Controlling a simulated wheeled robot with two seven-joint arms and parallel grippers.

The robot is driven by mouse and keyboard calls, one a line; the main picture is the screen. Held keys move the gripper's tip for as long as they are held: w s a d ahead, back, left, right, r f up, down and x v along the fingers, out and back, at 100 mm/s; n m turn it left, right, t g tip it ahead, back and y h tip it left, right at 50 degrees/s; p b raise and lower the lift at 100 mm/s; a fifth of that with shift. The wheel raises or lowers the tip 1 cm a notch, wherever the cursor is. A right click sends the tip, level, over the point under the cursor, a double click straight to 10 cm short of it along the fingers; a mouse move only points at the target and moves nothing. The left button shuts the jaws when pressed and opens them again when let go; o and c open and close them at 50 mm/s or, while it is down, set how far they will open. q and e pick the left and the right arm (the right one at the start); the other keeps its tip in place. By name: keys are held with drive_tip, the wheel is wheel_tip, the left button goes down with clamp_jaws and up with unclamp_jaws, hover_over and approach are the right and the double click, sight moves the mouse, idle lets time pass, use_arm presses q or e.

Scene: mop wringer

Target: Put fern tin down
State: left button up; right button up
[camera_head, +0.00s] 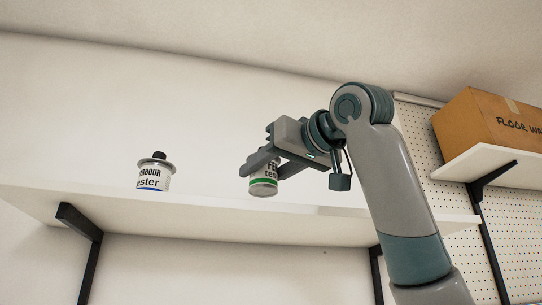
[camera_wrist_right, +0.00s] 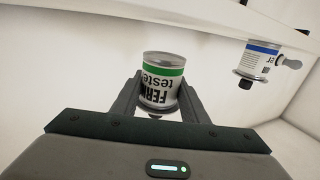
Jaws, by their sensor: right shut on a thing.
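The fern tin (camera_head: 264,184) is a small silver can with a white label and a green band, marked "FERN tester". My right gripper (camera_head: 264,165) is shut on it, one finger on each side, and holds it upright at the shelf (camera_head: 215,212). I cannot tell whether its base touches the shelf. In the right wrist view the fern tin (camera_wrist_right: 162,82) sits between the two fingers, its lettering upside down. My left gripper is not in view.
A second tin marked "HARBOUR tester" (camera_head: 152,181), with a blue band and a black knob on top, stands on the shelf to the left. The shelf between the tins is clear. A cardboard box (camera_head: 480,122) sits on another shelf (camera_head: 470,163) at the right.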

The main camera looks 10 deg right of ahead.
sight(271, 184)
drive_tip(key=shift+s+f, duration=0.15)
drive_tip(key=shift+f, duration=0.15)
drive_tip(key=shift+f+p, duration=0.7)
drive_tip(key=shift+f, duration=0.9)
drive_tip(key=shift+f, duration=0.15)
drive_tip(key=o, duration=1.1)
drive_tip(key=shift+o, duration=0.2)
drive_tip(key=shift+r, duration=0.2)
